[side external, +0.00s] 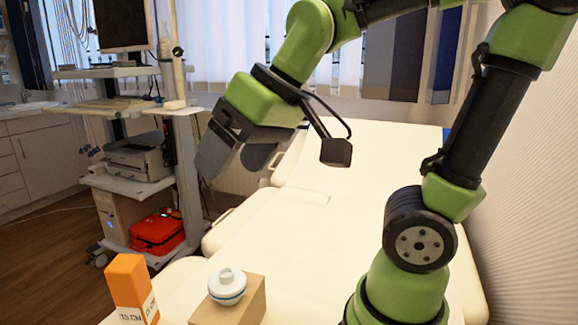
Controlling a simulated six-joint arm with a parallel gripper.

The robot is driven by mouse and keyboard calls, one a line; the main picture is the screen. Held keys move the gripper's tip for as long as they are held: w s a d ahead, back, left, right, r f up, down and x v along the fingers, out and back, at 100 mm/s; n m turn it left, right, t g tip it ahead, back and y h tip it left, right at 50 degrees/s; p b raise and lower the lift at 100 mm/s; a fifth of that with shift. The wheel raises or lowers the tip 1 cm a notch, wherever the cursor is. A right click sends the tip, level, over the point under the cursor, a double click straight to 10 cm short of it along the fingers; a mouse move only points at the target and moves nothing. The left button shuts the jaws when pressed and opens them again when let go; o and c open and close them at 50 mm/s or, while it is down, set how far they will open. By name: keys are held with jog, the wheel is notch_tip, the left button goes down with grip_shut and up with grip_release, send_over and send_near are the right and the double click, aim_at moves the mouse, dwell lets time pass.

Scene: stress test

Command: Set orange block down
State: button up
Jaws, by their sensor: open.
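The orange block (128,283) stands upright at the lower left, on the near end of the cream padded surface (310,240). White labels with dark print are on its lower part, and its bottom is cut off by the frame edge. My gripper (222,178) is up and to the right of the block, well apart from it, tilted down to the left. Its jaws are open, and I see nothing between them.
A tan block (240,308) stands right of the orange block, with a small white lidded jar (227,285) on top. A cart (150,190) with a monitor, a printer and a red case stands behind at left. The middle of the padded surface is clear.

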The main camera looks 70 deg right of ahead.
jog(key=s+m+t, duration=0.1)
jog(key=s+m, duration=0.1)
jog(key=s, duration=0.4)
jog(key=shift+s+d+f+m, duration=0.25)
jog(key=shift+s+f+m, duration=0.05)
jog(key=shift+s, duration=0.1)
